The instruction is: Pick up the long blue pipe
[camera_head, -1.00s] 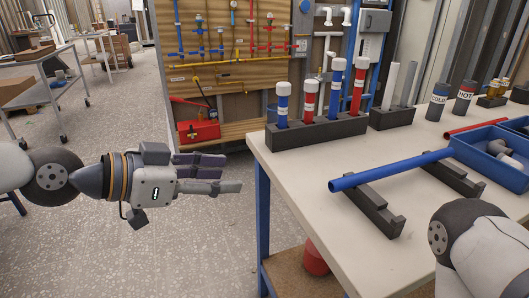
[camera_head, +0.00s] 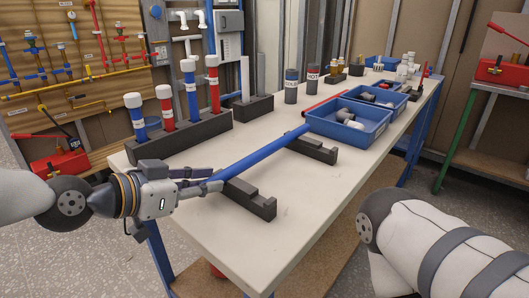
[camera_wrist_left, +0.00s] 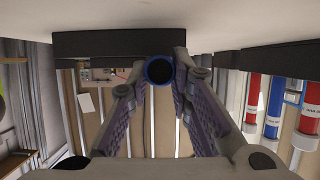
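The long blue pipe (camera_head: 262,151) lies across two dark notched rests, the near one (camera_head: 250,199) and the far one (camera_head: 313,148), on the pale workbench. My left gripper (camera_head: 205,180) is at the pipe's near left end, beside the bench edge. In the left wrist view, the pipe's round hollow end (camera_wrist_left: 160,70) faces the camera between the fingertips. The left fingers (camera_wrist_left: 160,62) are spread, one on each side of the pipe end; whether they touch it is hard to tell. My right gripper is out of view; only part of my right arm shows at lower right.
A dark rack (camera_head: 178,139) with red and blue capped pipes stands behind my left gripper. A blue bin (camera_head: 349,128) with fittings sits near the pipe's far end, beside a red pipe (camera_head: 326,102). The bench top (camera_head: 310,185) to the right is clear.

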